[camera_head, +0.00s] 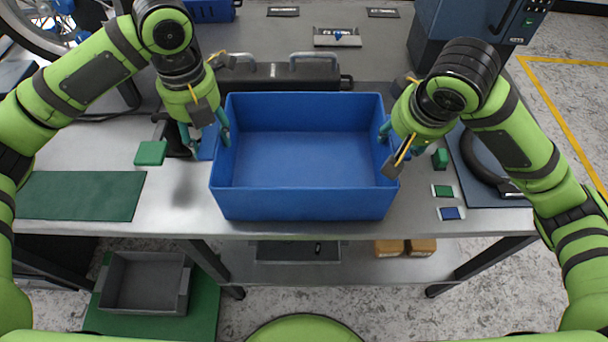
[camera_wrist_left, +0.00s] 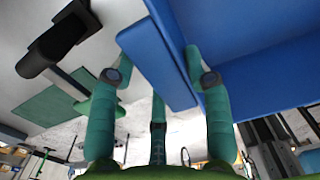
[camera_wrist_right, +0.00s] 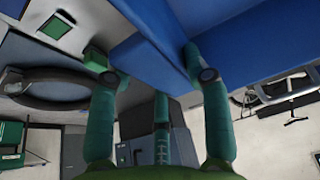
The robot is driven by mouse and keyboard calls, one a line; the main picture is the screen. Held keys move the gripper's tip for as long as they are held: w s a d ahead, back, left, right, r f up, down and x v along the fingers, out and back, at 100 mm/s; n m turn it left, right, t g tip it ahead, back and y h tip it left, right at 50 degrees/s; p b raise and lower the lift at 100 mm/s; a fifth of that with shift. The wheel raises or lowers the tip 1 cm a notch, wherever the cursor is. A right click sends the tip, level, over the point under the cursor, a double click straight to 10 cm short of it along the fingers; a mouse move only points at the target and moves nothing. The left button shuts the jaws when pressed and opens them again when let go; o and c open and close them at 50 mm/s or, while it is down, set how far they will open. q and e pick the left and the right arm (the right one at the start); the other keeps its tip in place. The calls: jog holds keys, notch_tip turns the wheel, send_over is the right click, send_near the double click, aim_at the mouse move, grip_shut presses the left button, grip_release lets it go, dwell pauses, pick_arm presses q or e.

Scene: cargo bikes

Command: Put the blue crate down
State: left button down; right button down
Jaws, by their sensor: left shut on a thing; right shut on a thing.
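The blue crate (camera_head: 300,206) is in the middle of the head view, empty and level, over the front part of the grey workbench. Whether its base touches the bench top cannot be told. My left gripper (camera_head: 208,146) is shut on the crate's left side; in the left wrist view its fingers (camera_wrist_left: 160,85) sit either side of the crate's blue rim (camera_wrist_left: 158,62). My right gripper (camera_head: 388,140) is shut on the crate's right side; in the right wrist view its fingers (camera_wrist_right: 155,75) sit either side of the rim (camera_wrist_right: 150,62).
A green block (camera_head: 151,153) and a dark green mat (camera_head: 80,196) lie left of the crate. Small green and blue tiles (camera_head: 450,213) lie right, near a dark mat. A black case (camera_head: 280,76) lies behind. A grey bin (camera_head: 145,283) stands on a green floor mat.

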pick_arm(q)
jog(key=c, duration=0.9)
grip_release()
jog(key=shift+a+f, duration=0.15)
jog(key=shift+f, duration=0.1)
pick_arm(e)
jog(key=c, duration=0.9)
grip_release()
jog(key=shift+d+f, duration=0.15)
jog(key=shift+f, duration=0.15)
pick_arm(q)
jog(key=o, duration=0.3)
pick_arm(e)
jog(key=o, duration=0.3)
jog(key=shift+r, duration=0.1)
pick_arm(q)
jog(key=shift+o, duration=0.2)
jog(key=shift+r, duration=0.1)
pick_arm(e)
jog(key=shift+o, duration=0.2)
jog(key=shift+s, duration=0.1)
pick_arm(q)
jog(key=shift+r, duration=0.1)
